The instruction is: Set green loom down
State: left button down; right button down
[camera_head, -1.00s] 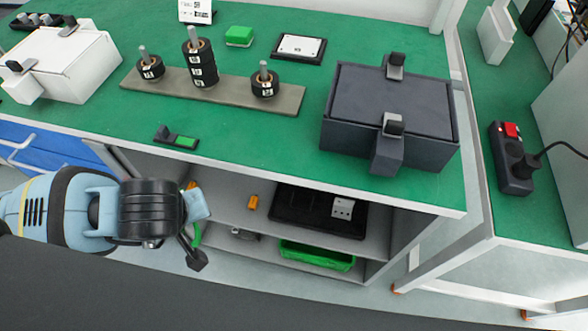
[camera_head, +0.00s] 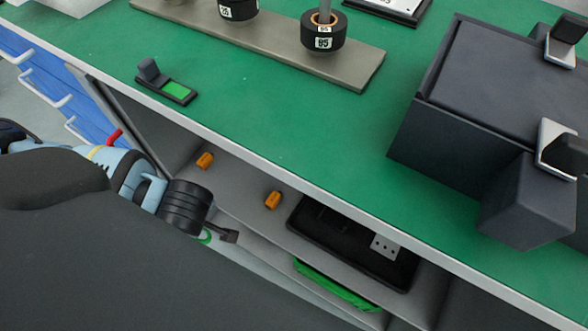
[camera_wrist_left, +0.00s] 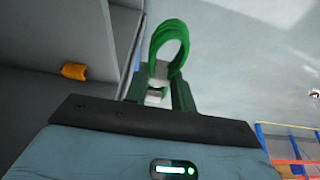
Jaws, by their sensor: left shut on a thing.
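The green loom is a bright green loop (camera_wrist_left: 183,50) standing up between my left fingers in the left wrist view. My left gripper (camera_wrist_left: 160,92) is shut on its lower part. In the head view, the left gripper (camera_head: 222,236) hangs in front of the open shelf, below the bench top. Only a small bit of the green loom (camera_head: 205,236) shows there, beside the gripper; the rest is hidden. My right gripper is not in view.
The green bench top (camera_head: 270,120) carries a dark grey box (camera_head: 470,100), a plate with black spools (camera_head: 325,35) and a small switch (camera_head: 177,90). Orange pieces (camera_head: 272,200) and a black tray (camera_head: 330,228) lie on the shelf below. A green bin (camera_head: 335,288) sits lower.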

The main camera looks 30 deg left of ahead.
aim_at(238, 174)
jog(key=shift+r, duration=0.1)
